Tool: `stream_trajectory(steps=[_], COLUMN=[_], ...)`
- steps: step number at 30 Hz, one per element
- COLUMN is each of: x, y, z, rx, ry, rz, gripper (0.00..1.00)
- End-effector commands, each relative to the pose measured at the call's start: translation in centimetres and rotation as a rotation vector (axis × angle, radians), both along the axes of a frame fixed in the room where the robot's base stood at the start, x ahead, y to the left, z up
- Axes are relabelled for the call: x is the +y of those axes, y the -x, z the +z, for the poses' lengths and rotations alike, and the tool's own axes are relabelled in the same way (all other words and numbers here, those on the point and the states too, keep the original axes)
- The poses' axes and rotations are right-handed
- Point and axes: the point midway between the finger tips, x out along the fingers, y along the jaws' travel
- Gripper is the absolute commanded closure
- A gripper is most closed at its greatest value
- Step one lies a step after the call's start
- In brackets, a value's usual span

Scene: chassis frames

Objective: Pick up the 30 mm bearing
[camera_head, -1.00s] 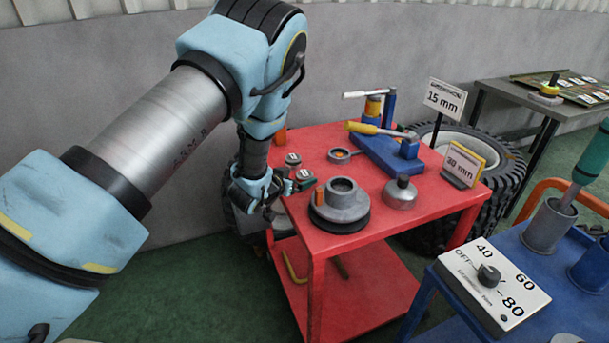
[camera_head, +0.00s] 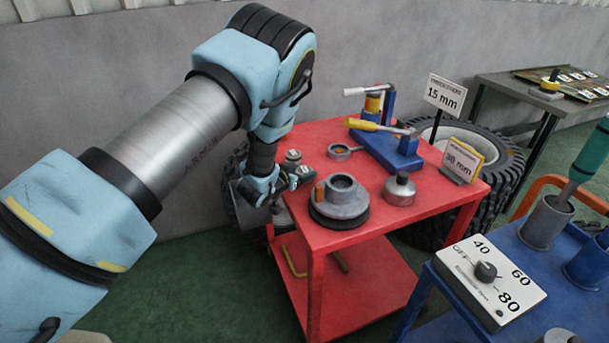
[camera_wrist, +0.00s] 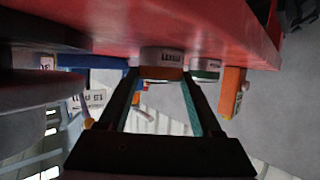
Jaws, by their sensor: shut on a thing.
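A small round bearing (camera_head: 305,172) with a label stands near the left edge of the red cart top. My gripper (camera_head: 292,179) reaches in from the left at the cart edge and is shut on this bearing. In the wrist view, which is upside down, the bearing (camera_wrist: 162,57) sits between my fingertips (camera_wrist: 162,74), with an orange band and a label I cannot read. It looks still at the height of the cart top. A second small labelled piece with a green band (camera_wrist: 207,68) stands close beside one finger; the head view shows it just behind (camera_head: 293,156).
A grey stepped pulley (camera_head: 343,196) stands close to the right of my gripper. The red cart top (camera_head: 400,215) also carries a grey pot (camera_head: 399,190), a ring tool (camera_head: 340,152) and a blue press (camera_head: 388,148). A "30 mm" sign (camera_head: 462,160) stands at its right edge.

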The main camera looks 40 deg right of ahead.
Motion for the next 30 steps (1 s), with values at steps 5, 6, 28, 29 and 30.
stream_trajectory(steps=[5,6,28,29,30], x=[0.01,0.01,-0.07,-0.08,-0.08], y=[0.00,0.00,-0.04,-0.04,-0.06], z=[0.01,0.01,0.44,0.57,0.80], rx=[0.000,0.000,-0.001,0.000,-0.001], ry=[0.000,0.000,0.004,0.004,0.004], rz=[0.000,0.000,0.000,0.000,0.001], gripper=[0.75,0.80,1.00,1.00,1.00])
